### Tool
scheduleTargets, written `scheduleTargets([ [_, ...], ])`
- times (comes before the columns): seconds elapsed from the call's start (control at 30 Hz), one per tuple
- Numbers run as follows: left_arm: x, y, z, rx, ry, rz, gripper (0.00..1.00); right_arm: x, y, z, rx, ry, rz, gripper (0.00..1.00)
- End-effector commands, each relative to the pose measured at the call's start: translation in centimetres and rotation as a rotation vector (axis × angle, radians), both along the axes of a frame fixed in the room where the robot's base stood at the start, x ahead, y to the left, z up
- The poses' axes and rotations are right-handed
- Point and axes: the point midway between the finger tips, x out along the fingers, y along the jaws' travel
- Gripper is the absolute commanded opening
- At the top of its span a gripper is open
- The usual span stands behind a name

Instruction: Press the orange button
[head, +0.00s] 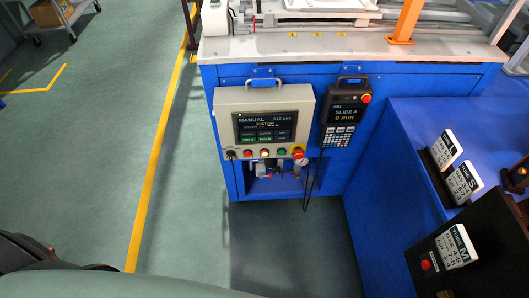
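A beige control box (223,104) with a handle on top hangs on the front of the blue machine. Its dark screen (265,127) reads "MANUAL". Below the screen runs a row of small controls: a dark knob (231,155), a red button (247,154), a bright orange-looking button (264,153), a green button (281,152) and a large red knob (298,152) on yellow. The orange button looks lit and nothing covers it. Neither of my grippers shows in the head view.
A black handheld panel (345,112) with keys and a red knob hangs right of the box. A blue bench (400,130) with white label cards (463,182) stands at the right. A cart (60,22) is far left. The green floor (180,215) left of the machine is clear.

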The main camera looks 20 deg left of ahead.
Motion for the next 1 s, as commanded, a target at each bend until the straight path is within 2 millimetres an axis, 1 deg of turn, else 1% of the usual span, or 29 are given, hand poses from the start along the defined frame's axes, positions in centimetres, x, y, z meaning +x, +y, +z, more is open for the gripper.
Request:
scheduleTargets([
  [0.33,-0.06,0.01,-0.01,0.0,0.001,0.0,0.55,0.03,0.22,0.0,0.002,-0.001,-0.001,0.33],
  [0.37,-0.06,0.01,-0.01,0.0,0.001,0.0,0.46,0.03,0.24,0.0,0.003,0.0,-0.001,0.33],
  [0.4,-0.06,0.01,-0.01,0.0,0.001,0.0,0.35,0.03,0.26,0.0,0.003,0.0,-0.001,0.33],
  [0.47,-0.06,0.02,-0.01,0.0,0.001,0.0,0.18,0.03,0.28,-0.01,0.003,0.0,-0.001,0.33],
  [0.5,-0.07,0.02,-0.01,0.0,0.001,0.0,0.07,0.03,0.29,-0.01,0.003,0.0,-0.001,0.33],
  [0.53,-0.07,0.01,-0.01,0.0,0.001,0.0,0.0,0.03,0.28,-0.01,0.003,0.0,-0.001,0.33],
  [1.0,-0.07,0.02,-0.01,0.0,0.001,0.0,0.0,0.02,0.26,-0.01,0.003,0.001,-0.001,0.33],
])
